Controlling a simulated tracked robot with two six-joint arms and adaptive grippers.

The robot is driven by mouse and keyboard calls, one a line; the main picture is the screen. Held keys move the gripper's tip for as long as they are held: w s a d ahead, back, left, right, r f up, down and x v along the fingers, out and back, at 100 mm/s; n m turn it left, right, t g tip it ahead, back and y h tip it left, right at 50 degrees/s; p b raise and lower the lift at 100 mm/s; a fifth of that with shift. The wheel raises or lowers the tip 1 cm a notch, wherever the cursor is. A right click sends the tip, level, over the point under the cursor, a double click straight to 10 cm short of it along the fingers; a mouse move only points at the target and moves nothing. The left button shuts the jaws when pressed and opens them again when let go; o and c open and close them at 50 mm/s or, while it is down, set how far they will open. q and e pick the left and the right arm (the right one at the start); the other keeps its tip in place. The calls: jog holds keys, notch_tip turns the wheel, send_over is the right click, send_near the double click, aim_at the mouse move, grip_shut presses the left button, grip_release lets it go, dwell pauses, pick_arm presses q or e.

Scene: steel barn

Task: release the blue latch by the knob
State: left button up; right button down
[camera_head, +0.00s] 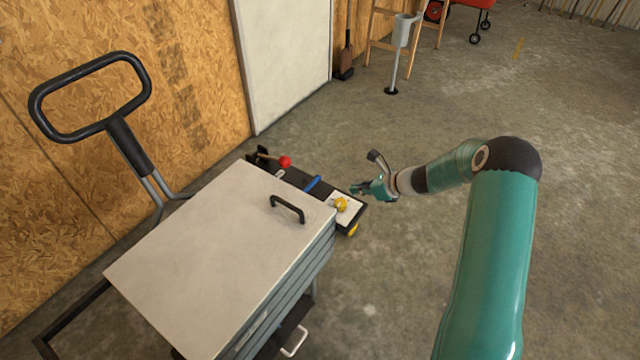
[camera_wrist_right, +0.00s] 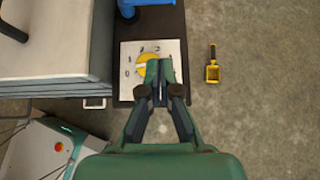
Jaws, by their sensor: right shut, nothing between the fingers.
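The blue latch (camera_head: 312,183) is a short blue bar on a dark panel (camera_head: 295,178) behind the cabinet. Blue parts also show at the top of the right wrist view (camera_wrist_right: 145,2). A yellow knob (camera_head: 341,204) sits on a white plate beside the latch. In the right wrist view the yellow knob (camera_wrist_right: 147,62) is on that numbered plate and partly hidden by my fingers. My right gripper (camera_head: 357,188) is shut and empty, near the plate's far right side. In the wrist view its fingertips (camera_wrist_right: 160,68) overlap the knob; contact cannot be told. My left gripper is not in view.
A red-knobbed lever (camera_head: 285,161) stands at the panel's left end. The white-topped cabinet (camera_head: 200,255) with a black handle (camera_head: 288,208) fills the near side. A yellow-and-black item (camera_wrist_right: 212,66) shows right of the panel.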

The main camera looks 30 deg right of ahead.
jog(key=x, duration=1)
jog(key=shift+a+f, duration=0.2)
jog(key=shift+f, duration=0.05)
jog(key=shift+w+a+r+p, duration=0.2)
jog(key=shift+w+r+p, duration=0.1)
jog(key=shift+w, duration=0.3)
jog(key=shift+w+a+r+p, duration=0.2)
jog(key=shift+w+a+p, duration=0.05)
jog(key=shift+w, duration=0.35)
jog(key=shift+w+a, duration=0.15)
jog(key=shift+w, duration=0.4)
